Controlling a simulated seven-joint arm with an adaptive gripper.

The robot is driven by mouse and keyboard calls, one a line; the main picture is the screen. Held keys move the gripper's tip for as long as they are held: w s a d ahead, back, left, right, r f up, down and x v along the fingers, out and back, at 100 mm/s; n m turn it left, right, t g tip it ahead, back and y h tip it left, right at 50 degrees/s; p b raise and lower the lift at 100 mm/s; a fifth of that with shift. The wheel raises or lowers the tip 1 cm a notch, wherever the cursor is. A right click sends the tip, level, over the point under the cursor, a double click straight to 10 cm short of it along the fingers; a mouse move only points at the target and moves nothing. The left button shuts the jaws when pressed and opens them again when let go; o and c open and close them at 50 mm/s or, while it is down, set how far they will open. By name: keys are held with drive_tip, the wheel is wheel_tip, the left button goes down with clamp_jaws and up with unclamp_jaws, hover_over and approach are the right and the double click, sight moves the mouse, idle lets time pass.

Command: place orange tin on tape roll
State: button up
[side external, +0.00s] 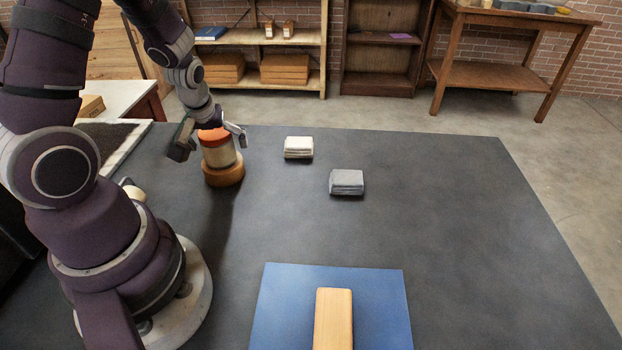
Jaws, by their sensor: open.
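The orange tin (217,150), a short cylinder with an orange top and a pale band, stands upright at the left of the dark table. It rests on a flat brown-orange round piece (224,174), which looks like the tape roll. My gripper (209,142) is above and around the top of the tin, with its fingers spread to the left and right of it. The fingers look apart from the tin, though contact is hard to tell. The roll's centre is hidden under the tin.
A white folded stack (298,148) and a grey folded stack (346,182) lie right of the tin. A wooden block (333,318) lies on a blue mat (382,300) at the front. The dark table (450,215) is clear on the right.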

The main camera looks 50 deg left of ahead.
drive_tip(key=v, duration=1.2)
drive_tip(key=d+r+m+t+h, duration=0.1)
drive_tip(key=d+r+m+h, duration=0.1)
drive_tip(key=d+m, duration=0.3)
drive_tip(key=s+d+r+m+t+h, duration=0.1)
drive_tip(key=d+r+m, duration=0.2)
drive_tip(key=d+m, duration=0.2)
drive_tip(key=d, duration=0.3)
drive_tip(key=shift+s+m+t+h, duration=0.35)
drive_tip(key=shift+m+t+h, duration=0.05)
